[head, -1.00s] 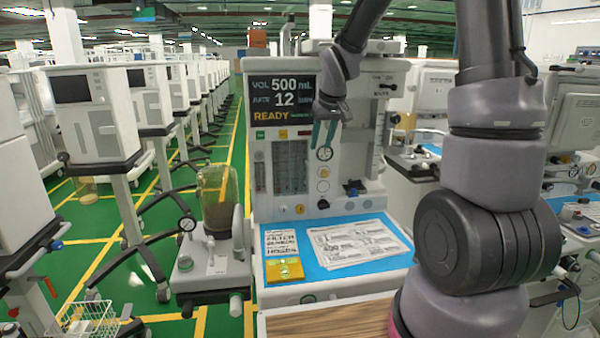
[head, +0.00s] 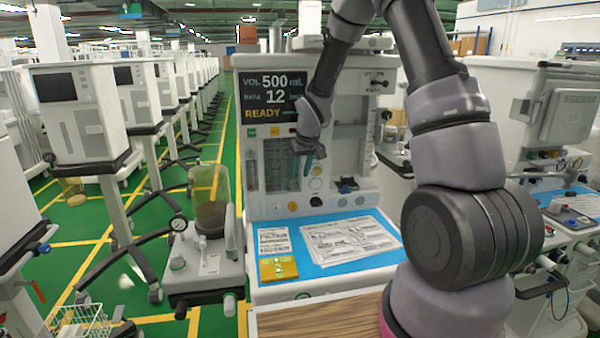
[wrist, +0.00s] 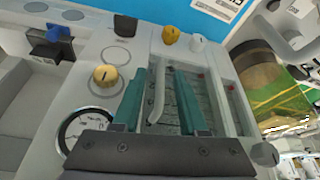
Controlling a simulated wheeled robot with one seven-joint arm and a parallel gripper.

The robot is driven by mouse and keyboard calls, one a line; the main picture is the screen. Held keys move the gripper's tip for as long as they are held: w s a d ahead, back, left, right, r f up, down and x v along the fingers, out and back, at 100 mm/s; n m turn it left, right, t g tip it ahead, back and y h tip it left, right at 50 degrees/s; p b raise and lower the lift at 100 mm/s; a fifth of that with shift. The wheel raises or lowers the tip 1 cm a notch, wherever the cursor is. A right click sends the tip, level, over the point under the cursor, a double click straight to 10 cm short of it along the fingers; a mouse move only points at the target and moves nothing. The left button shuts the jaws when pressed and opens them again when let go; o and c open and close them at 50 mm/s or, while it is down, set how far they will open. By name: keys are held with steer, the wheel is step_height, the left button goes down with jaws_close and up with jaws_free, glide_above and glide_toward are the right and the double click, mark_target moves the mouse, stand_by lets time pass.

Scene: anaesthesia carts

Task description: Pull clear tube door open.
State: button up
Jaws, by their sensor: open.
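The clear tube door (head: 277,166) covers the dark flow-tube panel below the screen on the machine's front. In the wrist view the door (wrist: 206,98) fills the middle, with a pale bar handle (wrist: 157,96) along it. My gripper (head: 307,158) is at the right side of the door in the head view. In the wrist view my gripper (wrist: 161,72) has its two teal fingers apart, one on each side of the handle. Whether either finger touches the handle I cannot tell. Part of the door is hidden behind my gripper.
A yellow knob (wrist: 105,75) and a round gauge (wrist: 75,128) sit beside the door. Below is a blue mat (head: 265,225) with papers and a yellow pad (head: 278,268). A clear canister (head: 209,186) stands to the left.

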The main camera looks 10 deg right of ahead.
steer(key=shift+f, duration=0.1)
jaws_close()
stand_by(1.4)
